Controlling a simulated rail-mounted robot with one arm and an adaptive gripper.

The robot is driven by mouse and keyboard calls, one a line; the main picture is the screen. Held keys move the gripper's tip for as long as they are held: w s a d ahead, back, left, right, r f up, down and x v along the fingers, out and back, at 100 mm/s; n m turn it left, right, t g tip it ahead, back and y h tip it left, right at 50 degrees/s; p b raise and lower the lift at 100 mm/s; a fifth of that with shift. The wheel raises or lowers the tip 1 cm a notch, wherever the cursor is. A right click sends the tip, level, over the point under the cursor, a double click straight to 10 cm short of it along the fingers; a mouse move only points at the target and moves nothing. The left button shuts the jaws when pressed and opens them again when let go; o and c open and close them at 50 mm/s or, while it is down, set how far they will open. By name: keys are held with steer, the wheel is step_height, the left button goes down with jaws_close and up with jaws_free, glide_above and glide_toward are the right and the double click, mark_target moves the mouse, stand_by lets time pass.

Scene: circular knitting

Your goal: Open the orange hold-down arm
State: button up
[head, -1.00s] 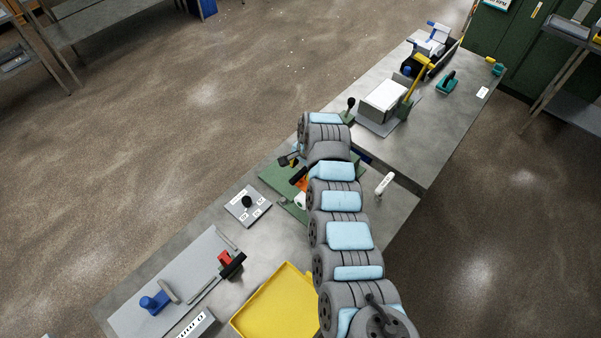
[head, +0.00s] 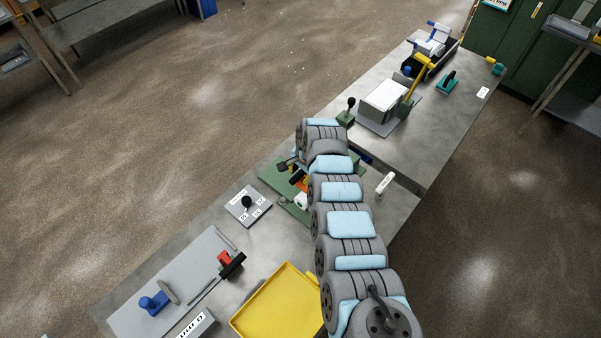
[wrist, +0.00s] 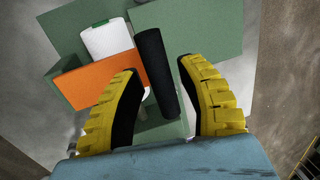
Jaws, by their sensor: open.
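The orange hold-down arm (wrist: 92,82) shows in the wrist view as a flat orange plate. It lies across a green fixture (wrist: 196,40), in front of a white cylinder (wrist: 106,40). A black rod-like handle (wrist: 155,70) stands beside its right end. My gripper (wrist: 157,80) is open, with one yellow-backed finger on each side of the handle's lower part; I cannot tell whether either finger touches it. In the head view only a small part of the orange arm (head: 302,186) shows on the green base (head: 270,178); my own arm hides the rest.
A grey plate with a black knob (head: 247,204) lies left of the fixture. A yellow tray (head: 275,305) is in front. A white box (head: 384,99) and a black-knobbed lever (head: 349,106) stand behind. A white-labelled handle (head: 385,184) is at the right.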

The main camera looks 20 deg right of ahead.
jaws_close()
